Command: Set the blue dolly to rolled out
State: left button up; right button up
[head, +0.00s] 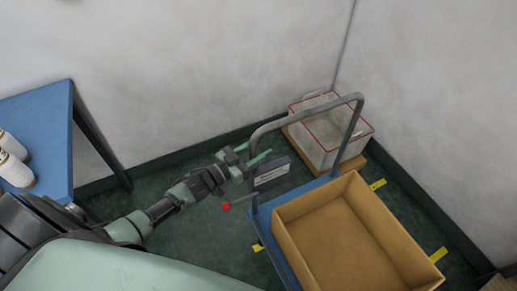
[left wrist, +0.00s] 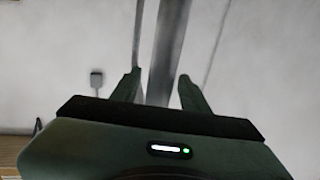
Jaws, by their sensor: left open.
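The blue dolly (head: 278,245) stands on the dark green floor near the corner, with a grey tube handle (head: 310,113) at its far end. An open brown box (head: 292,240) sits on its deck. A dark label plate (head: 271,175) and a red knob (head: 226,206) are by the handle's left upright. My left gripper (head: 257,153) is open at that upright. In the left wrist view, a grey bar, apparently the upright (left wrist: 168,45), shows between and beyond the fingertips (left wrist: 158,76). I cannot tell whether they touch it. My right gripper is not in view.
A white crate with red edges (head: 318,152) stands on a wooden base behind the handle, in the corner. Yellow floor marks (head: 378,184) lie around the dolly. Walls close off the back and right.

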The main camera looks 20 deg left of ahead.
pick_arm(q)
jog(key=v, duration=0.8)
jog(key=shift+b, duration=0.45)
